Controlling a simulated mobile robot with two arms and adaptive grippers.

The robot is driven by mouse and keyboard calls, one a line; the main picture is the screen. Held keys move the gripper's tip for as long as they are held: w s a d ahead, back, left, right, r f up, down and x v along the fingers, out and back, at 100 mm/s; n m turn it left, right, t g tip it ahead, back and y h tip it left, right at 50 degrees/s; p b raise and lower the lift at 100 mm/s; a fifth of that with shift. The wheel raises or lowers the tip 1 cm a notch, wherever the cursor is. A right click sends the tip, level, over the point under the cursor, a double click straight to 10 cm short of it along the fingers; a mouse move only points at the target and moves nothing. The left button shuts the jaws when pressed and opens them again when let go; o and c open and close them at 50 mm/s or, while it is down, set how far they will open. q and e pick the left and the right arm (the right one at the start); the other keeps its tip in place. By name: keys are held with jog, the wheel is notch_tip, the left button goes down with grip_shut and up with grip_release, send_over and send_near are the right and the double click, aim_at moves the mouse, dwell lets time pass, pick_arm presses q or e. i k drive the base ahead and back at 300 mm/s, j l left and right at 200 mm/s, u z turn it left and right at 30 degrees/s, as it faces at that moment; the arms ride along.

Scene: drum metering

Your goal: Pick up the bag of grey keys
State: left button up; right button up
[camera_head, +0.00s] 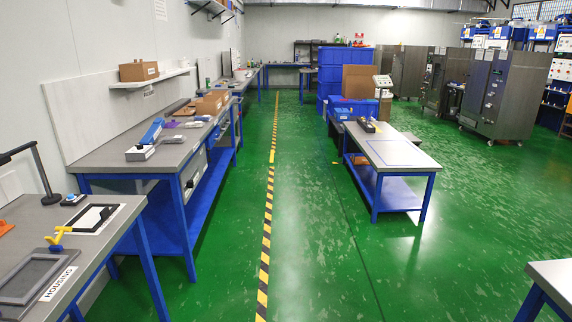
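No bag of grey keys can be made out for certain. Small items lie on the long left workbench (105,158), among them a pale greyish item (194,125) and a purple one (171,125). They are too small to tell whether either is a bag of keys. Neither of my grippers is in view.
A nearer bench (100,258) at lower left holds a grey frame (38,275) and a lamp (40,178). A low white-topped table (405,154) stands right of centre. Green floor (320,250) is open around the striped line (267,215). A table corner (555,280) is at lower right.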

aim_at(175, 138)
jog(key=i+z, duration=0.25)
jog(key=i, duration=3.15)
jog(key=i+u, duration=0.1)
jog(key=i, duration=0.45)
jog(key=i+l+u, duration=0.1)
jog(key=i, duration=0.45)
jog(key=i+l+u, duration=0.15)
jog(key=i, duration=0.4)
jog(key=i+l+u, duration=0.3)
jog(key=i+u, duration=0.2)
jog(key=i+l+u, duration=0.8)
jog(key=l+u, duration=0.2)
jog(key=u, duration=1.65)
